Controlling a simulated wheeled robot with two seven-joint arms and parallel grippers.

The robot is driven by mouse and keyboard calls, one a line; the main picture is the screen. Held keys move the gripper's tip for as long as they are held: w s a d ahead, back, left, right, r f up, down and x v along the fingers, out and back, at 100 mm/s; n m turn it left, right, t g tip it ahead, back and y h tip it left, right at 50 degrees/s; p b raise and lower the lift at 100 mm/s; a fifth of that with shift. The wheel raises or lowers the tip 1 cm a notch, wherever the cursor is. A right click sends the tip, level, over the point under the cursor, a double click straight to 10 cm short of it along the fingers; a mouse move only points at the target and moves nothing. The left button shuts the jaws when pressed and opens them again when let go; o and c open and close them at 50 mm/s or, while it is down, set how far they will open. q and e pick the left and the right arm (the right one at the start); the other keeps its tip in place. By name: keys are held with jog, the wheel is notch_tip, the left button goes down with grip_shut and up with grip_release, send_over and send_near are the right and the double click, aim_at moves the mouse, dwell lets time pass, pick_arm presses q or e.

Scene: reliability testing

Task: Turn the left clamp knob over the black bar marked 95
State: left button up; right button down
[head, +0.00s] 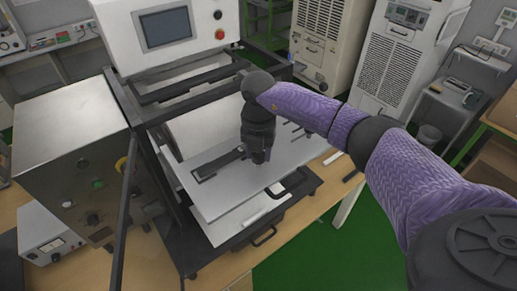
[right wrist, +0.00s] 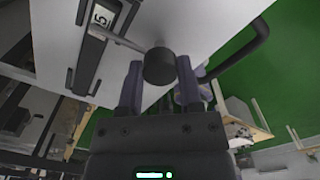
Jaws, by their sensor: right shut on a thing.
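The black bar (head: 218,164) lies on the pale plate of the bench machine. In the right wrist view the bar (right wrist: 88,62) is at upper left, with a white label (right wrist: 99,18) on it, only partly legible. The dark round clamp knob (right wrist: 160,66) sits between the two fingertips of my right gripper (right wrist: 160,84), which is shut on it. A thin rod runs from the knob toward the bar. In the head view my right gripper (head: 259,156) points down over the plate just right of the bar and hides the knob. My left gripper is out of view.
The pale plate (head: 215,196) is framed by black posts (head: 125,200) and a screen housing (head: 165,30). A black handle (right wrist: 240,52) is right of the knob. A metal control box (head: 75,130) stands left. Green floor (head: 330,255) lies in front.

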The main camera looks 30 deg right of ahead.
jog(key=shift+r+m, duration=0.1)
jog(key=shift+m, duration=0.3)
jog(key=shift+c, duration=1.3)
grip_release()
notch_tip(320, 180, up, 10)
jog(key=b, duration=0.2)
